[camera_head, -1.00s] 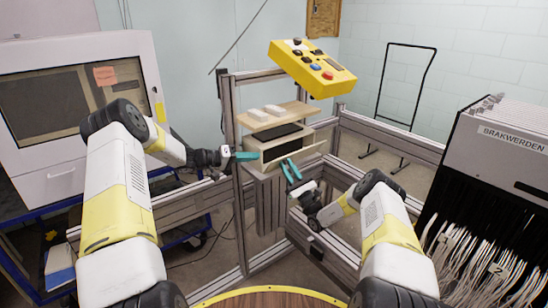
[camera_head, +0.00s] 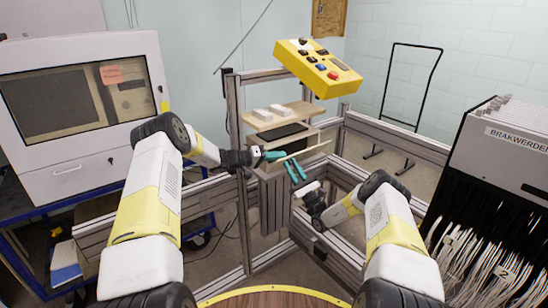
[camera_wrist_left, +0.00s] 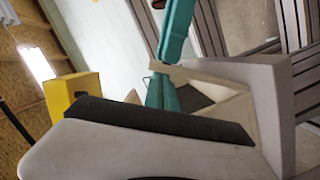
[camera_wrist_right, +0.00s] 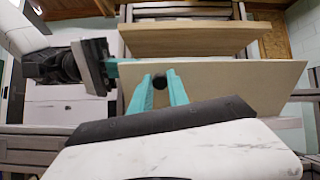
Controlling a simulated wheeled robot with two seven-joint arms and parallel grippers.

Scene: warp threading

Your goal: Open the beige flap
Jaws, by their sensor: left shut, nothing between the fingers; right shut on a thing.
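The beige flap (camera_head: 305,153) hangs on the front of a small beige box and shows as a thin edge in the head view. In the right wrist view the flap (camera_wrist_right: 250,85) is a broad panel with a dark round knob (camera_wrist_right: 160,81). My right gripper (camera_head: 294,170) is shut on this knob; its teal fingers (camera_wrist_right: 163,88) lie on either side of it. My left gripper (camera_head: 275,155) is shut and empty at the flap's left end. In the left wrist view its teal fingers (camera_wrist_left: 165,60) cross the flap's edge; whether they touch it I cannot tell.
A wooden shelf (camera_head: 290,112) with pale blocks and a black item (camera_head: 283,131) sit above the flap. A yellow button box (camera_head: 318,68) hangs overhead. Metal frame rails (camera_head: 235,150) surround the box. A rack of dark and pale strands (camera_head: 475,215) stands at the right.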

